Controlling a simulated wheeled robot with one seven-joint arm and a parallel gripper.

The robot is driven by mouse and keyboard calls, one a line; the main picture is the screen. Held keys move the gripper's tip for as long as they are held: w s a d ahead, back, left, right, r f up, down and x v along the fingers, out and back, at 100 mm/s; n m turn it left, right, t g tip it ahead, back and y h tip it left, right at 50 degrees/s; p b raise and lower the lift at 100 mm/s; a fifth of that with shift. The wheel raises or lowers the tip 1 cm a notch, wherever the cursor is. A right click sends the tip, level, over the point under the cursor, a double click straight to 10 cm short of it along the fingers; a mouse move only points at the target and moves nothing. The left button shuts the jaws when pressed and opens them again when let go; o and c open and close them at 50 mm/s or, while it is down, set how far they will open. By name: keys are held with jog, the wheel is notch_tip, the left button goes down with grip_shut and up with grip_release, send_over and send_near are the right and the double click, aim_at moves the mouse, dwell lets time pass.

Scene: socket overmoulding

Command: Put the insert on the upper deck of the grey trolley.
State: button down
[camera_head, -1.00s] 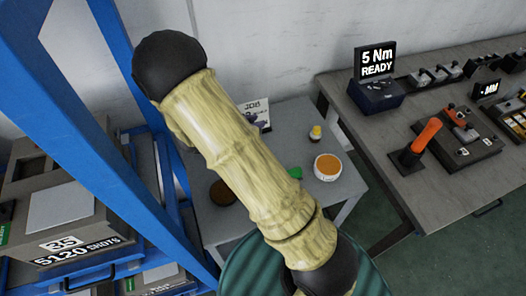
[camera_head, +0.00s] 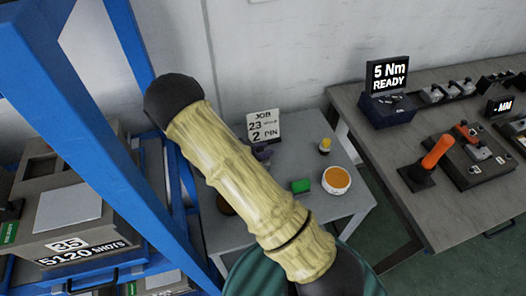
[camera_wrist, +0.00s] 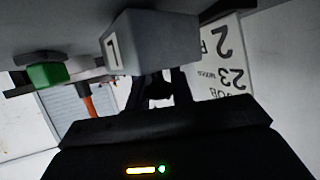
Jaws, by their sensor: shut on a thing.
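A grey block marked "1" (camera_wrist: 155,40), which I take to be the insert, is between the fingers of my gripper (camera_wrist: 160,88) in the wrist view. My gripper is shut on it. The block is close to a grey surface at the top of that view; I cannot tell whether they touch. No thing is clearly recognisable as the grey trolley; a small grey table (camera_head: 325,210) stands behind my arm.
A blue frame (camera_head: 115,130) with a mould (camera_head: 70,210) is at left. A workbench (camera_head: 400,165) with devices is at right.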

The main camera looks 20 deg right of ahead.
jog(key=shift+f, duration=0.45)
jog(key=c, duration=1.2)
grip_release()
jog(key=v, duration=1.2)
jog(key=shift+w, duration=0.1)
